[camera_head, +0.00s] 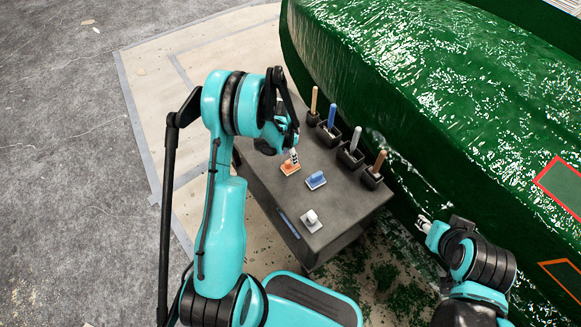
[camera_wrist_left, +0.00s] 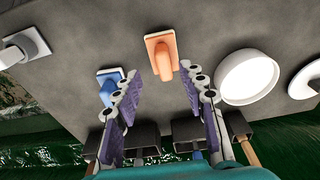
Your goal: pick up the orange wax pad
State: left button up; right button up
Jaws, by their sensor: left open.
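The orange wax pad (camera_head: 289,169) lies flat on the dark table (camera_head: 345,205), partly covered by my left gripper (camera_head: 291,154) in the head view. In the left wrist view the orange pad (camera_wrist_left: 162,57), with its raised handle, lies just beyond the open fingertips of my left gripper (camera_wrist_left: 164,80), roughly centred between them. The fingers hold nothing, and I see no contact with the pad. My right gripper (camera_head: 425,223) hangs off the table at the right, beside the green hull; its jaws are too small to judge.
A blue pad (camera_head: 316,180) lies close to the orange one, and a white pad (camera_head: 311,221) is nearer. Several dark holders (camera_head: 350,154) with upright handles line the hull side. A white bowl (camera_wrist_left: 247,77) stands right of the gripper in the wrist view. The green hull (camera_head: 430,80) rises behind.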

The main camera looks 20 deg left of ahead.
aim_at(287, 168)
pick_arm(q)
jog(key=f+b, duration=0.1)
jog(key=f, duration=0.2)
jog(key=w+f+b, duration=0.1)
jog(key=f+b, duration=0.1)
jog(key=f, duration=0.1)
jog(key=shift+w, duration=0.15)
grip_shut()
